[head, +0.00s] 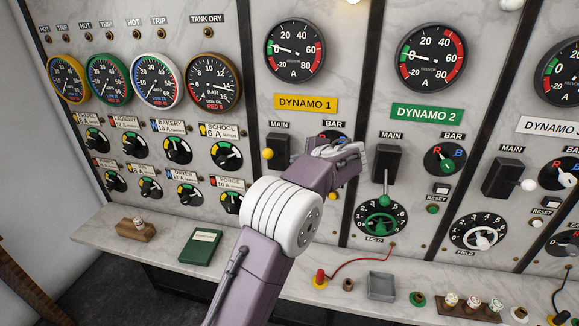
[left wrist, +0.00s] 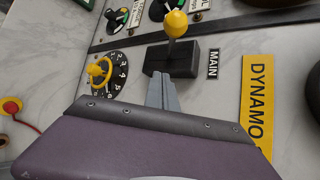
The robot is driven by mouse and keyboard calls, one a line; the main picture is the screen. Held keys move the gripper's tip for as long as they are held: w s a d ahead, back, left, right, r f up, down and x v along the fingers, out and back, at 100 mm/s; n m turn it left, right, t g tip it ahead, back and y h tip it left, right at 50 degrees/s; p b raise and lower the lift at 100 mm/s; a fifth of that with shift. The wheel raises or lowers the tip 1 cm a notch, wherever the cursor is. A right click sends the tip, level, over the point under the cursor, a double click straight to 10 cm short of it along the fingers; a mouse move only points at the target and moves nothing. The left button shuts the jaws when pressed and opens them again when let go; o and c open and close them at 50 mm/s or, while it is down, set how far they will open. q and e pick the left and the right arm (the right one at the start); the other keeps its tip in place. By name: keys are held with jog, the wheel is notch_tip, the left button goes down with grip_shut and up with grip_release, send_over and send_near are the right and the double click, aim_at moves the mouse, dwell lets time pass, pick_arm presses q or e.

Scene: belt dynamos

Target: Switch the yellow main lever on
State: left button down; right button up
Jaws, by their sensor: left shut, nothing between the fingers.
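The yellow main lever's knob (head: 268,154) sticks out at the left side of its black box (head: 278,145), under the DYNAMO 1 plate (head: 305,103). In the left wrist view the yellow knob (left wrist: 176,24) stands on a grey stem beyond the black box (left wrist: 182,60). My left gripper (left wrist: 163,78) is shut and empty, its grey fingertips at the near edge of that box; I cannot tell whether they touch. In the head view my left arm comes up from below, right of the lever. It covers part of the dynamo 1 bar switch (head: 333,136). My right gripper is out of view.
The green main lever (head: 384,199) hangs down at dynamo 2; the white one (head: 528,185) points right. A yellow field wheel (left wrist: 99,70) sits beside the lever box. A ledge below holds a green book (head: 201,247) and a red-corded plug (head: 320,280).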

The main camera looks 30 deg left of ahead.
pick_arm(q)
jog(key=d+r, duration=0.4)
jog(key=r, duration=0.1)
jog(key=s+a+f+n+g+h+b, duration=0.25)
jog(key=s+f+b, duration=0.55)
jog(key=s+f, duration=0.7)
jog(key=s+d+f+n+g+h+b, duration=0.1)
jog(key=s+d+f+n+h, duration=0.3)
jog(key=s+f, duration=0.4)
jog(key=s+d+f+n+g+h+b, duration=0.1)
jog(key=s+d+f+n+h, duration=0.3)
jog(key=f, duration=1)
jog(key=s+d+n+g, duration=0.1)
jog(key=s+d, duration=0.2)
jog(key=s, duration=0.2)
jog(key=shift+s+d+f+b, duration=0.3)
jog(key=shift+f+b, duration=0.05)
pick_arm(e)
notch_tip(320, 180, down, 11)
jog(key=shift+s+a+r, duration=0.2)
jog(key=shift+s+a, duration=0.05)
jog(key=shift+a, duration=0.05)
